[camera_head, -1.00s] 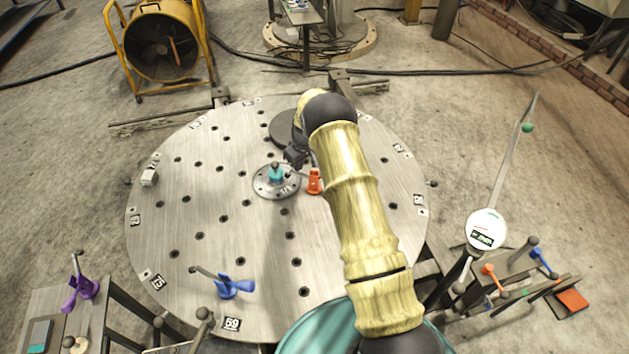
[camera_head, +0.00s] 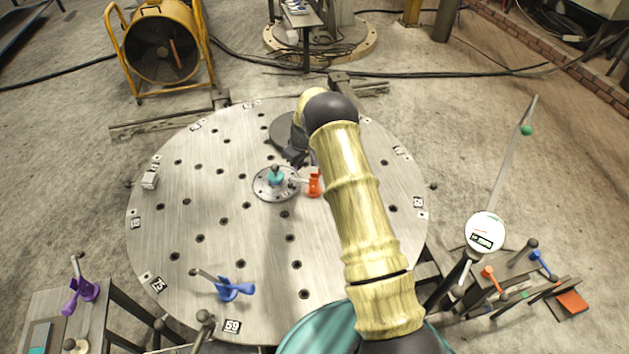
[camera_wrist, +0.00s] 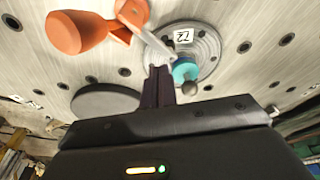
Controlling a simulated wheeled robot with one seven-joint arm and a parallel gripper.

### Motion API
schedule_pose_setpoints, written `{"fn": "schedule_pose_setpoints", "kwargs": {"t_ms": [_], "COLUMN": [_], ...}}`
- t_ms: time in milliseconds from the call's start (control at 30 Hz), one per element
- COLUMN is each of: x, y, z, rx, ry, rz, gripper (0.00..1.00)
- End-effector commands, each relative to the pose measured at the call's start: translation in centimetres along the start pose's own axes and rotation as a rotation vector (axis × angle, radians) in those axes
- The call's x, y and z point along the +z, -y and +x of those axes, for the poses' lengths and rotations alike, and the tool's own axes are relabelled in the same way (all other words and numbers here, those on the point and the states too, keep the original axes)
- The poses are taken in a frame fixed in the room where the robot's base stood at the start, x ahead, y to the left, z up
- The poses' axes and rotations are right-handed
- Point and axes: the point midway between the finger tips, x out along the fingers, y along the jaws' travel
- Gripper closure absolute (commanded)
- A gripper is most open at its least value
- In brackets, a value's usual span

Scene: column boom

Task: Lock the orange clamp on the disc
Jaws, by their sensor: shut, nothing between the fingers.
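The orange clamp (camera_head: 314,185) stands on the round table at the right edge of the small metal disc (camera_head: 262,193). The disc carries a teal piece with a grey knob (camera_head: 276,174). In the wrist view the clamp's orange handle (camera_wrist: 78,32) is at upper left, and its pale bar (camera_wrist: 155,42) reaches over the disc's rim (camera_wrist: 208,42). Whether the bar presses on the disc cannot be told. My gripper (camera_wrist: 157,70) is shut and empty, its fingertips close to the bar. In the head view my gripper (camera_head: 294,157) is behind the disc, partly hidden by my arm.
A dark round plate (camera_head: 284,128) lies behind my gripper. A blue clamp (camera_head: 232,289) is at the table's front, and a pale block (camera_head: 149,181) at its left edge. A purple clamp (camera_head: 80,295) is on a side stand. The table's left half is mostly clear.

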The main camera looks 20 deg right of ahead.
Motion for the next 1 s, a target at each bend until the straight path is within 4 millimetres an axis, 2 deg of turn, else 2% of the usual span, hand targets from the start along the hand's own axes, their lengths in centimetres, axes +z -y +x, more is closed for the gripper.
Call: {"fn": "schedule_pose_setpoints", "kwargs": {"t_ms": [533, 1000], "x": [-0.9, -0.9], "y": [0.0, 0.0], "z": [-4.4, -4.6], "rx": [0.0, 0.0], "ry": [0.0, 0.001], "rz": [-0.001, 0.0], "gripper": [1.0, 1.0]}}
